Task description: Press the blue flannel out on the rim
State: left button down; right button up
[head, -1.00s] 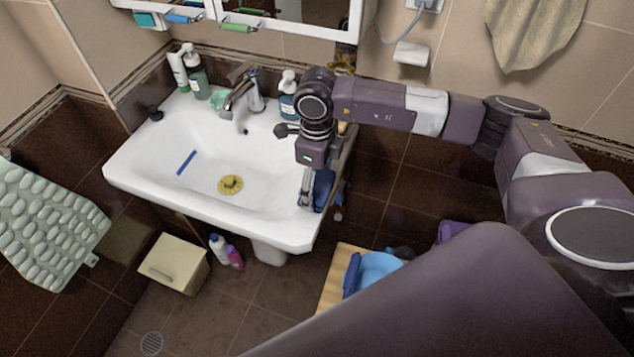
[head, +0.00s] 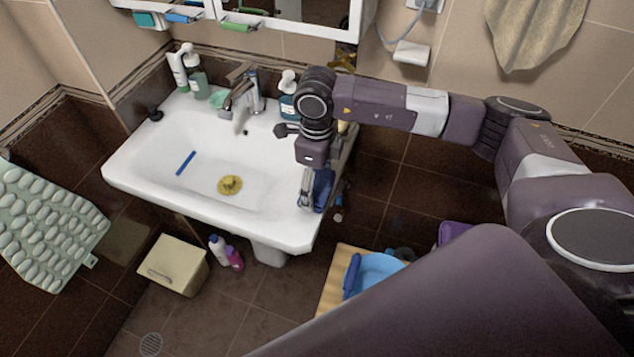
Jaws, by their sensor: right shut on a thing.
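The blue flannel (head: 323,187) is a dark blue bunch at the right rim of the white washbasin (head: 285,232). My right gripper (head: 306,200) points down over that rim and is shut on the flannel. The gripper hides part of the flannel, and I cannot tell how firmly it touches the rim. My left gripper is not in view.
In the basin lie a blue strip (head: 186,162) and a round yellow thing (head: 230,185). The tap (head: 240,92) and several bottles stand along the back edge. Below right, a light blue bowl (head: 376,270) sits on a wooden stool (head: 333,283). The basin's front left is clear.

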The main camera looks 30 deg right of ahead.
aim_at(317, 183)
jog(key=shift+s+f+b, duration=0.1)
jog(key=shift+f+b, duration=0.05)
jog(key=shift+b, duration=0.5)
dwell(1.5)
notch_tip(317, 183, up, 7)
jog(key=p, duration=0.4)
jog(key=shift+r, duration=0.2)
notch_tip(317, 183, up, 7)
jog(key=p, duration=0.3)
jog(key=shift+p, duration=0.4)
jog(key=shift+f, duration=0.1)
